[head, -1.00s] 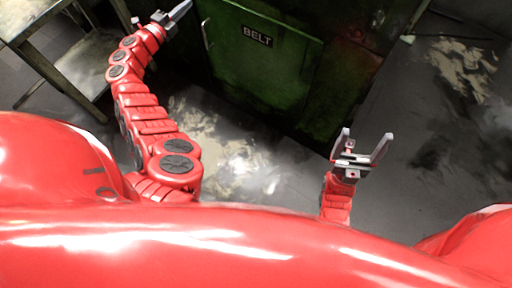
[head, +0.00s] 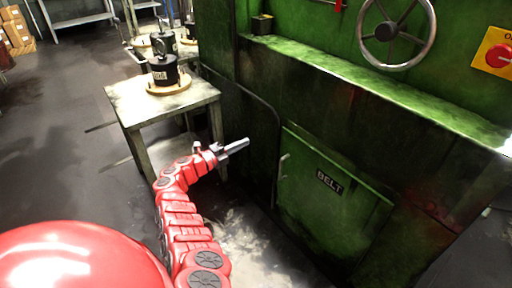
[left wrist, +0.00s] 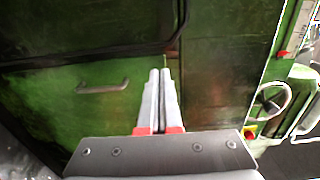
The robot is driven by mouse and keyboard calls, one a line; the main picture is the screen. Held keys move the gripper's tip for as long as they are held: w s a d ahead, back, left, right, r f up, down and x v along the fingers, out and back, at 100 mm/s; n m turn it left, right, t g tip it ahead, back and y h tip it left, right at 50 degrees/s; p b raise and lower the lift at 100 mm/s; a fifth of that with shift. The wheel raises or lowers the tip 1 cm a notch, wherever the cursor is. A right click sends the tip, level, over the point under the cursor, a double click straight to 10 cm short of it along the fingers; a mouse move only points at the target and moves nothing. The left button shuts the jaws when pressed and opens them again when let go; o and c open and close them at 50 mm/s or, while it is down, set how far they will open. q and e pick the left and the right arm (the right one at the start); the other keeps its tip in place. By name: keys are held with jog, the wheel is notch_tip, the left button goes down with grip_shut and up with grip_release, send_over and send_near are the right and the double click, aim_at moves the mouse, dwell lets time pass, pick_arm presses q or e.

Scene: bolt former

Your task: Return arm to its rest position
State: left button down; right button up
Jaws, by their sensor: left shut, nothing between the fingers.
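My left arm reaches up from the bottom of the head view, and its gripper (head: 234,149) is in front of the green machine's lower part, left of the door marked BELT (head: 330,182). The fingers are together with nothing between them. In the left wrist view the two fingers (left wrist: 158,100) lie side by side, pointing at the machine's dark green front. A door handle (left wrist: 102,88) shows left of them. I cannot tell the gap between fingertips and machine. My right gripper is out of view.
A table (head: 167,104) left of the machine holds a black weight-like object (head: 164,70) on a round wooden base. The machine has a handwheel (head: 397,32), a red button on a yellow plate (head: 497,55) and a green ledge (head: 380,88). Open floor (head: 60,150) lies at left.

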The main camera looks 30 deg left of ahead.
pick_arm(q)
jog(key=shift+s+a, duration=0.25)
jog(key=shift+a, duration=0.3)
jog(key=shift+s+a, duration=0.2)
jog(key=shift+a, duration=0.35)
